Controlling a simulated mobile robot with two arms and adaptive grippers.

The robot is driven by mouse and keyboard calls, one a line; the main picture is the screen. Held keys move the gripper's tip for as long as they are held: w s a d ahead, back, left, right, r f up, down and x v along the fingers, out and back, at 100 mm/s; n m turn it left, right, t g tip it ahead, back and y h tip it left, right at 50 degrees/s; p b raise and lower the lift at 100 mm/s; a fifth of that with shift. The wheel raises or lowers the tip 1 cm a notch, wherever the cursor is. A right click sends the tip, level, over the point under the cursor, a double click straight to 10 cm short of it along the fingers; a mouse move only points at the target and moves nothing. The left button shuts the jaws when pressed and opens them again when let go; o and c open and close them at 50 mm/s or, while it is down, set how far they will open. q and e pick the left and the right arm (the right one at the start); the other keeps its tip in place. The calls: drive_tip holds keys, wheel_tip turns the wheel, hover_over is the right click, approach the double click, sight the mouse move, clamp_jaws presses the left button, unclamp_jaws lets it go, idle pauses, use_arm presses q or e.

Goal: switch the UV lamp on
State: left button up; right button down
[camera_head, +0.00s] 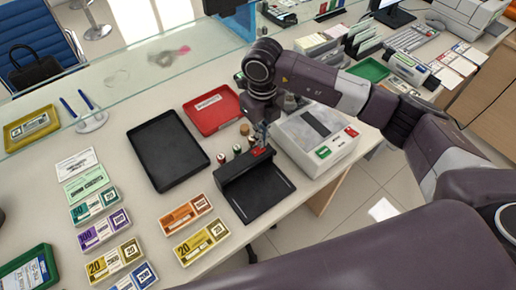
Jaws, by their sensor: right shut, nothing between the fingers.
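The UV lamp appears to be the black device (256,197) near the counter's front edge, with a raised black bar along its back. A small red part (258,151), which looks like its switch, sits at the right end of that bar. My right gripper (262,141) points down at this red part, shut and empty. Its fingertips are at or just above the red part; I cannot tell whether they touch. Whether the lamp is lit is not clear. My left gripper is not in view.
A white machine (316,140) with green and red buttons stands close right of the gripper. Small stamps (222,159) stand behind the lamp. A black tray (168,150) and red tray (213,109) lie to the left. Banknote bundles (201,243) lie left of the lamp.

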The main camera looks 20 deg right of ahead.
drive_tip(key=shift+f+b, duration=0.9)
drive_tip(key=shift+f, duration=0.2)
idle(0.6)
drive_tip(key=shift+r, duration=0.1)
drive_tip(key=shift+r+p, duration=1.85)
drive_tip(key=shift+r, duration=1.6)
